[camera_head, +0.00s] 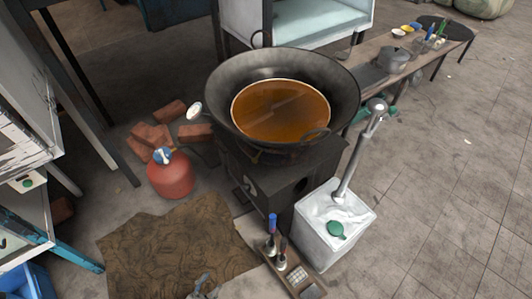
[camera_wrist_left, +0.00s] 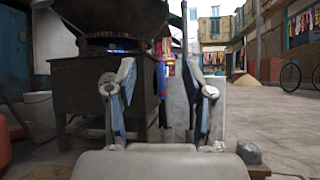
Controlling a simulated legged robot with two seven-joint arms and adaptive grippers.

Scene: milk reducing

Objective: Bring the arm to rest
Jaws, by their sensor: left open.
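My left gripper (camera_head: 206,287) shows at the bottom edge of the head view, over the brown mat, with only its tip in frame. In the left wrist view the gripper (camera_wrist_left: 166,85) is open, its two fingers spread with nothing held between them. Beyond the fingers stands the dark stove (camera_wrist_left: 75,85), with a blue flame near its top. The head view shows a large black wok (camera_head: 225,92) with orange-brown liquid (camera_head: 283,110) on the stove. My right gripper is in neither view.
A white container (camera_head: 318,232) with a metal-handled tool stands beside the stove. A small rack (camera_head: 296,276) holds blue and dark-handled items. A red gas cylinder (camera_head: 171,176) and bricks (camera_head: 150,135) lie left. A low bench (camera_head: 365,75) stands back right. The right floor is mostly clear.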

